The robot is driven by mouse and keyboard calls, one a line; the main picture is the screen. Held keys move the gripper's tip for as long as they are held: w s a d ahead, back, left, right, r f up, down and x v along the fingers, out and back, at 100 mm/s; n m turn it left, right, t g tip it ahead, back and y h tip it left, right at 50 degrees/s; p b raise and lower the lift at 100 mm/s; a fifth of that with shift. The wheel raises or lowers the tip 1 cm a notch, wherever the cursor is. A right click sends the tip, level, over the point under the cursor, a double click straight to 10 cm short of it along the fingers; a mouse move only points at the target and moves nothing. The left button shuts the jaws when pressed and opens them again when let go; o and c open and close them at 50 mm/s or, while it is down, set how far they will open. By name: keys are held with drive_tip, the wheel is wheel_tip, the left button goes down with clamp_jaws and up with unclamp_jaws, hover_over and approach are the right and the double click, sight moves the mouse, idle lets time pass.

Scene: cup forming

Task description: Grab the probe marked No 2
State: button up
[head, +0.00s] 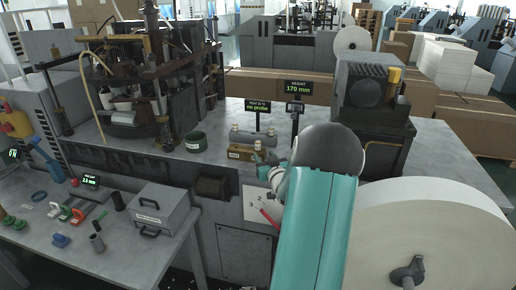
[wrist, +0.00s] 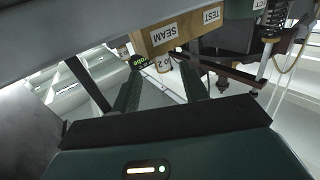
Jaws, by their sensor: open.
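The probe marked No 2 (wrist: 164,64) shows in the wrist view as a pale piece with a partly visible label reading "o 2", beside a wooden block (wrist: 190,30) with SEAM and TEST labels. My gripper (wrist: 162,82) is open, its two dark fingers to either side of and just short of the probe; I cannot tell whether they touch it. In the head view the wooden block (head: 240,153) stands on the grey bench, with pale cylinders (head: 237,138) at it. My gripper (head: 266,165) is at its right end, mostly hidden by my teal arm. The probe cannot be made out clearly there.
A display (head: 258,107) reads "no probe"; another (head: 298,88) reads 170 mm. A dark green round pot (head: 196,142) stands left of the block. A machine (head: 125,85) is at the back left and a large paper roll (head: 425,240) at right. The lower left table holds small tools.

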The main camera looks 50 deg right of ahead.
sight(259, 149)
drive_tip(key=x, duration=0.7)
drive_tip(key=shift+w+r, duration=0.1)
drive_tip(key=shift+w, duration=0.1)
clamp_jaws()
